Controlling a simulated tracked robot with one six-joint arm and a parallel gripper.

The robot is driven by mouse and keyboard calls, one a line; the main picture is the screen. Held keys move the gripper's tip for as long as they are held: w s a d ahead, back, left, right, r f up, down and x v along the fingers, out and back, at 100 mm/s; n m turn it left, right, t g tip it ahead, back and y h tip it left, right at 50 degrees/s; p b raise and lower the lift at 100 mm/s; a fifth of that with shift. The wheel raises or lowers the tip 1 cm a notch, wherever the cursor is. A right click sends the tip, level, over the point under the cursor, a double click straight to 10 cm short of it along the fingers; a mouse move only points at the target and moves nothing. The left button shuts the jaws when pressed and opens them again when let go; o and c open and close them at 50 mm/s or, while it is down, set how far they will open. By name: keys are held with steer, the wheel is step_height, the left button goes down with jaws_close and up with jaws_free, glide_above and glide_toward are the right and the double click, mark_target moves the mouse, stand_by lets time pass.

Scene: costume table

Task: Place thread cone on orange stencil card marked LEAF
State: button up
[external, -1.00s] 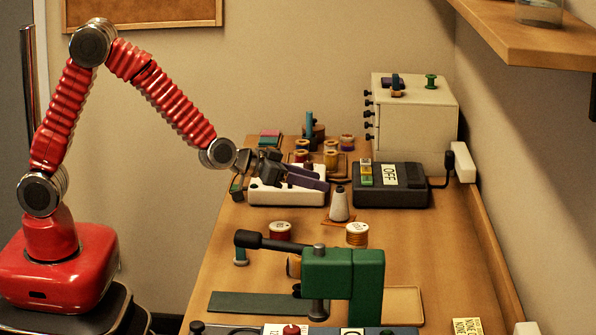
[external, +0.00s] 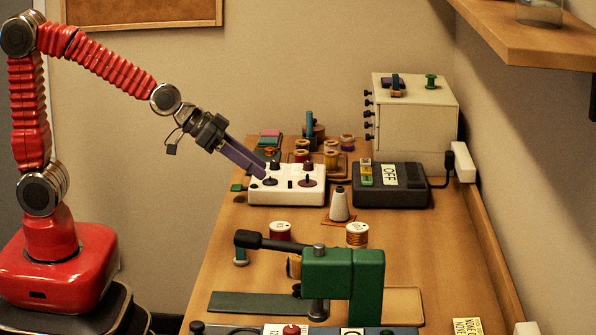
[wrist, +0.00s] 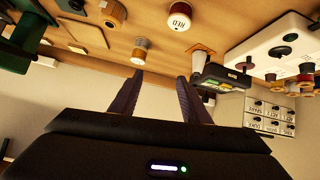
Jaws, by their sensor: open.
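The thread cone (external: 339,207), pale grey with a dark tip, stands upright on an orange card (external: 329,222) on the table. No marking on the card is legible here. In the wrist view the cone (wrist: 201,58) shows small beside the right finger, with the orange card (wrist: 204,46) at its base. My gripper (external: 261,174) has purple fingers and is raised to the left of the cone, apart from it, by the white control box. In the wrist view my gripper (wrist: 158,84) is open with nothing between its fingers.
The white control box (external: 288,197) with knobs is close to my fingers. A black OFF unit (external: 405,195) stands right of the cone. A red spool (external: 280,231) and an orange spool (external: 357,235) stand in front, then a green machine (external: 343,275).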

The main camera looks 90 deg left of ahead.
steer(key=s+d+m+g, duration=0.1)
steer(key=s+g, duration=0.3)
steer(key=s, duration=2.2)
steer(key=shift+s+d+m+g, duration=0.3)
steer(key=shift+d+g, duration=0.1)
steer(key=shift+d, duration=0.2)
